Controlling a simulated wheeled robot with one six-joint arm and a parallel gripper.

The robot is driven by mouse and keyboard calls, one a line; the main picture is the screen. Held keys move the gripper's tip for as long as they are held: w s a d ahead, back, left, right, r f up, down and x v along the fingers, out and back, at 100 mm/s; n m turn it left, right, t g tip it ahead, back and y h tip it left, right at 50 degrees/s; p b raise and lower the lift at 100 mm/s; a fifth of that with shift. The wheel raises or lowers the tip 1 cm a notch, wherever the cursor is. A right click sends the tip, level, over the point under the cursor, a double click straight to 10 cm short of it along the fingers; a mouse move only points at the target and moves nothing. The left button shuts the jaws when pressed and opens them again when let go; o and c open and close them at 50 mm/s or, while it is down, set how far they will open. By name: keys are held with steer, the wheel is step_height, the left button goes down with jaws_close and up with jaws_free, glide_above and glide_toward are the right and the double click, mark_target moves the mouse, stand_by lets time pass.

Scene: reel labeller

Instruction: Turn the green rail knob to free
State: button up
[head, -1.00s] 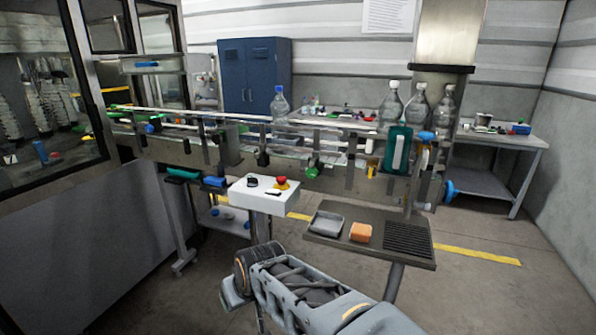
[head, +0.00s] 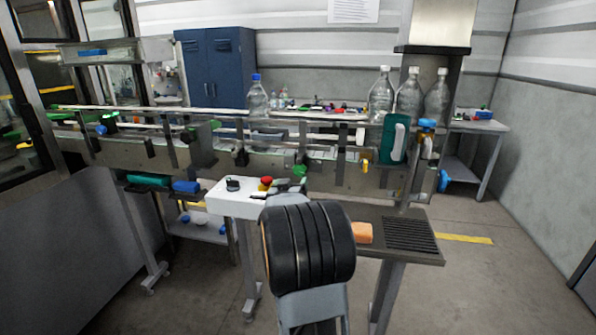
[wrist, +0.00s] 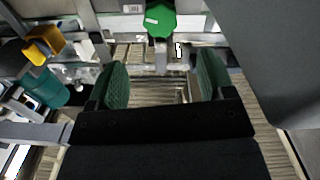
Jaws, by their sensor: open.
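The green rail knob (wrist: 160,20) shows at the top of the wrist view as a faceted green cap with a pale label, on the rail structure. In the head view the green knob (head: 300,171) sits low on the conveyor's near side, just above my gripper (head: 290,185), which is mostly hidden behind my own wrist. In the wrist view my gripper (wrist: 163,80) has its two green-padded fingers apart with nothing between them. The knob lies beyond the fingertips, roughly centred between them, and does not appear touched.
A yellow part (head: 365,167) and a teal container (head: 395,138) are on the conveyor to the right. A white control box (head: 232,204) with a red button stands left of my wrist. A dark tray table (head: 412,253) with an orange block (head: 362,232) is below right.

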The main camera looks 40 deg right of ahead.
mark_target(299, 171)
steer(key=p+x, duration=0.1)
steer(key=x, duration=1)
steer(key=shift+a, duration=0.1)
steer(key=c, duration=0.9)
steer(key=shift+p, duration=0.3)
